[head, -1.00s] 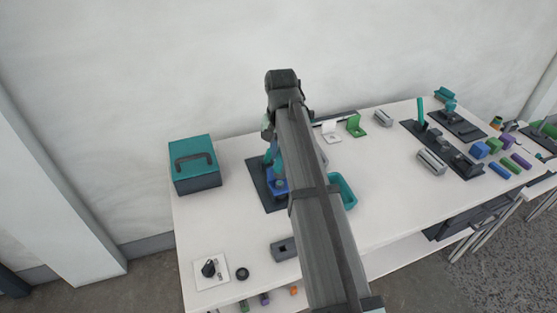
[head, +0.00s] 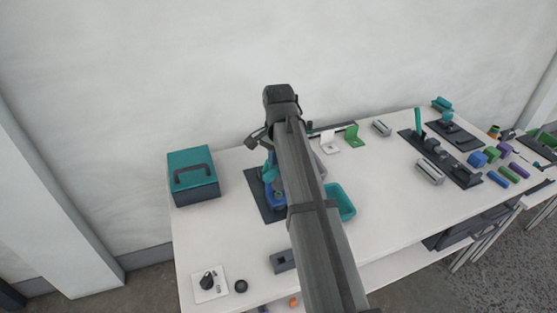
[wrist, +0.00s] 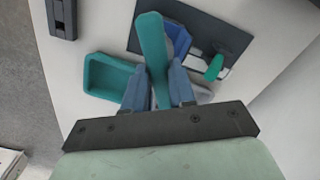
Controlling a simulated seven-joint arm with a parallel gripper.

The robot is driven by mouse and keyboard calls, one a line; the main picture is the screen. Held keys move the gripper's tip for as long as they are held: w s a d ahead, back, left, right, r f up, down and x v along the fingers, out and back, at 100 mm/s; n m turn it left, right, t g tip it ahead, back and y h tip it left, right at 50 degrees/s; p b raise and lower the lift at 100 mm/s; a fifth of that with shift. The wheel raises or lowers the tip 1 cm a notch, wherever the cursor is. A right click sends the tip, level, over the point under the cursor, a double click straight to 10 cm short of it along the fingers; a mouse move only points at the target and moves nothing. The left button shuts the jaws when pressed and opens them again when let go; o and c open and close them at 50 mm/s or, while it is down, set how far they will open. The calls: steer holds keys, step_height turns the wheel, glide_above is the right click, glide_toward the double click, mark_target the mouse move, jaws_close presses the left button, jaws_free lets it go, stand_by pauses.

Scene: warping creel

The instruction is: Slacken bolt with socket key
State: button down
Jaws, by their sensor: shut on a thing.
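In the wrist view my gripper (wrist: 159,85) is shut on a long teal bar, which I take to be the socket key (wrist: 151,35). The bar reaches away from the fingers, over a dark base plate (wrist: 216,34) and beside a blue fixture (wrist: 179,40). I cannot tell whether its far end touches anything. I cannot make out the bolt. In the head view my arm hides the gripper and most of the fixture. The dark plate (head: 256,204) and part of the blue fixture (head: 273,196) show to the left of the arm.
A teal tray (head: 345,203) lies right of my arm. A teal-lidded box (head: 193,176) stands at the left. A dark block (head: 282,262) and a white plate with a black knob (head: 209,284) lie near the front. Several fixtures crowd the table's right side.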

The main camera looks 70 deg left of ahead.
steer(key=shift+f, duration=0.7)
steer(key=shift+f, duration=0.45)
stand_by(0.4)
steer(key=shift+f, duration=0.5)
steer(key=shift+f, duration=0.35)
steer(key=c, duration=1.4)
jaws_free()
jaws_close()
